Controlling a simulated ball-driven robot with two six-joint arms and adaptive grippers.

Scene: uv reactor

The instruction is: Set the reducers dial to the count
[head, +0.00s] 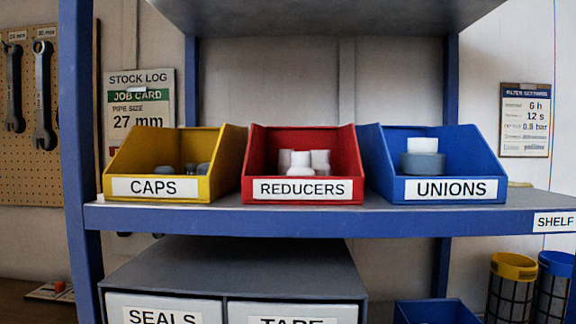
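The red reducers bin (354,155) stands in the middle of the shelf, labelled REDUCERS. Several white fittings (320,161) show inside it; the bin's front wall hides their lower parts, so others may be hidden. No dial can be made out in the head view. Neither of my grippers is in view. A stock log board (163,87) hangs on the wall behind the left post, with a green JOB CARD strip and the text PIPE SIZE 27 mm; its lower part is hidden by the yellow bin.
A yellow CAPS bin (120,160) and a blue UNIONS bin (375,160) flank the red bin on the blue-edged shelf (400,220). Below are a grey drawer unit (240,262) and filter cylinders (513,270). A filter settings card (525,120) hangs right; wrenches (43,95) hang left.

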